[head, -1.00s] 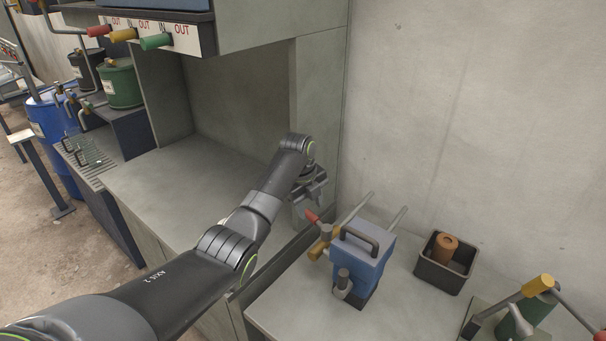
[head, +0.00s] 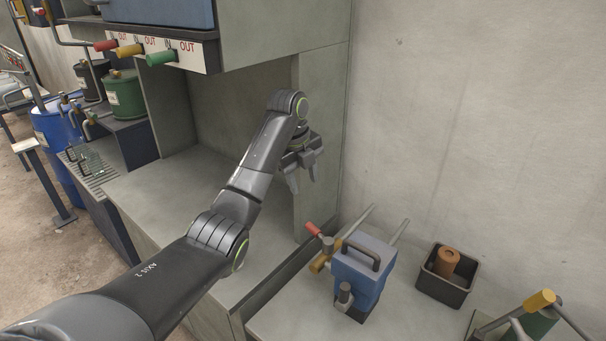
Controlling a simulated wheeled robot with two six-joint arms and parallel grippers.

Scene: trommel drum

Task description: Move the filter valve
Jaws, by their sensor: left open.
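A blue box-shaped unit (head: 358,277) with a dark top handle stands on the lower counter at centre right. On its left side are a red-tipped lever (head: 314,229) and a yellow-ended valve piece (head: 319,263); two pale pipes rise behind it. Which part is the filter valve is not labelled. My left gripper (head: 303,184) points down, open and empty, above and a little left of the blue unit, clear of the levers. My right gripper is not in view.
A black bin (head: 441,287) holding a brown cylinder (head: 446,263) sits right of the blue unit. A green fixture with a yellow-ended pipe (head: 538,299) stands at lower right. Coloured IN/OUT handles (head: 160,58) hang at upper left. The left counter (head: 180,190) is mostly clear.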

